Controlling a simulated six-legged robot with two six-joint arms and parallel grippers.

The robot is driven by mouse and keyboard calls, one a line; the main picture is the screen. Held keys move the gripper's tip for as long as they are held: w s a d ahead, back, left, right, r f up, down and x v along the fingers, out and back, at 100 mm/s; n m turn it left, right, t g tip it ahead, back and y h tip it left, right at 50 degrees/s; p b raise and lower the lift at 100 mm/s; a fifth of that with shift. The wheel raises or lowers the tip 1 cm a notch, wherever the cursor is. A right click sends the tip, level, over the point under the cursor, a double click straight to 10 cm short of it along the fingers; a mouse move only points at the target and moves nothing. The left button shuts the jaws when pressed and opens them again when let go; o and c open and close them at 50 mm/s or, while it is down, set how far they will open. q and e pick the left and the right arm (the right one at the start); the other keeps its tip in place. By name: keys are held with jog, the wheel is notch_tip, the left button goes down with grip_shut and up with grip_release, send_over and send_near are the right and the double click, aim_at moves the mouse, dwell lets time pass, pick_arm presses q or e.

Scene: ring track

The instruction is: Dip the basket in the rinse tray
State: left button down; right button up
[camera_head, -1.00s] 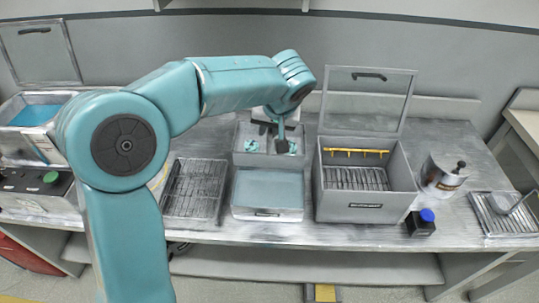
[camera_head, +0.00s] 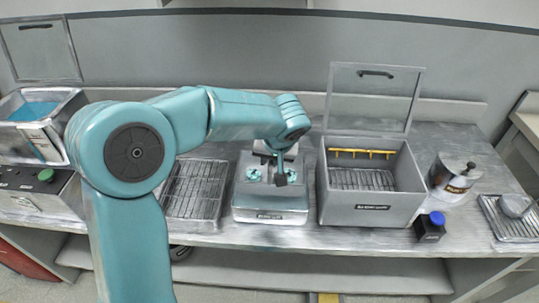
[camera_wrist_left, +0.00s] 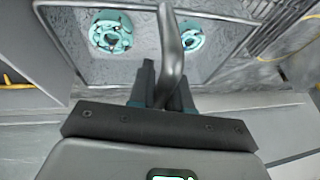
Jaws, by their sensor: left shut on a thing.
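My left gripper (camera_head: 280,177) reaches down from the teal arm and is shut on the upright handle of the grey basket (camera_head: 246,198). In the left wrist view the dark fingers (camera_wrist_left: 165,90) close around the curved metal handle (camera_wrist_left: 170,45). Two teal ring-shaped parts (camera_wrist_left: 112,33) lie apart in the basket, one on each side of the handle. The basket covers most of the rinse tray (camera_head: 270,217), whose front wall shows below it. I cannot tell how deep the basket sits in the tray. My right gripper is out of view.
A wire rack (camera_head: 195,193) lies left of the tray. A grey box with an open lid (camera_head: 372,207) stands close on the right. Farther right are a blue-capped bottle (camera_head: 431,227) and a metal canister (camera_head: 453,178). A blue-filled bath (camera_head: 35,110) is at far left.

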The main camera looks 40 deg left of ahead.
pick_arm(q)
notch_tip(320, 180, down, 3)
jog(key=shift+w+r+b, duration=0.1)
jog(key=shift+r+b, duration=0.05)
jog(key=shift+b, duration=0.8)
notch_tip(320, 180, down, 6)
jog(key=b, duration=0.7)
jog(key=shift+f, duration=0.25)
dwell(0.6)
jog(key=shift+r+p, duration=3.05)
jog(key=shift+r, duration=1.4)
jog(key=shift+r, duration=0.1)
notch_tip(320, 180, up, 4)
jog(key=p, duration=0.2)
jog(key=shift+p, duration=0.35)
